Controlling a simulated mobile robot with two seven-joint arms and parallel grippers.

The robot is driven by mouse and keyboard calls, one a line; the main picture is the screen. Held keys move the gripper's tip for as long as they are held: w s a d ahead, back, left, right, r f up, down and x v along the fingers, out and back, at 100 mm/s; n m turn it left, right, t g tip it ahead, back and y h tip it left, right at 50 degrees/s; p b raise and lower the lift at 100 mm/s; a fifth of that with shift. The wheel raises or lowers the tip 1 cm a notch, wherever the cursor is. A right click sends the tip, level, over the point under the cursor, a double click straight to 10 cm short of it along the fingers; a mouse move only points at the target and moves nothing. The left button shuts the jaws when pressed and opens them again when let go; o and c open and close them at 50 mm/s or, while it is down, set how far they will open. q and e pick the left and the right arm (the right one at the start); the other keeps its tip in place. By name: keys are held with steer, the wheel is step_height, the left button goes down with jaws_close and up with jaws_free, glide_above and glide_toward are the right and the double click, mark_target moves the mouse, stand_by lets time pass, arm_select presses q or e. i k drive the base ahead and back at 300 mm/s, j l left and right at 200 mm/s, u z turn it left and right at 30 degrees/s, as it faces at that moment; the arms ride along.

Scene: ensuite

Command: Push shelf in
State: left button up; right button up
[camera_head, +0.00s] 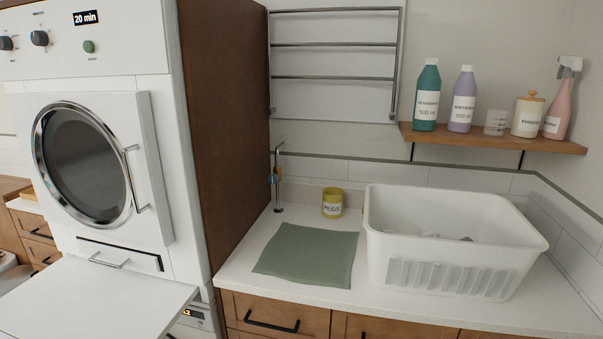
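A flat white pull-out shelf (95,302) sticks out at the lower left, below the white dryer (110,150). It extends toward me, and its near part is cut off by the bottom edge of the picture. Its top looks bare. A slim panel with a bar handle (108,263) sits just above it on the dryer front. The dryer's round door (85,160) looks shut. Neither of my grippers shows in the head view.
A brown side panel (225,130) separates the dryer from a white counter (340,305). On it are a green mat (308,256), a yellow pegs tin (332,203) and a white basket (450,250). Bottles stand on a wooden wall shelf (490,140).

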mark_target(74, 296)
steer(key=u, duration=1.7)
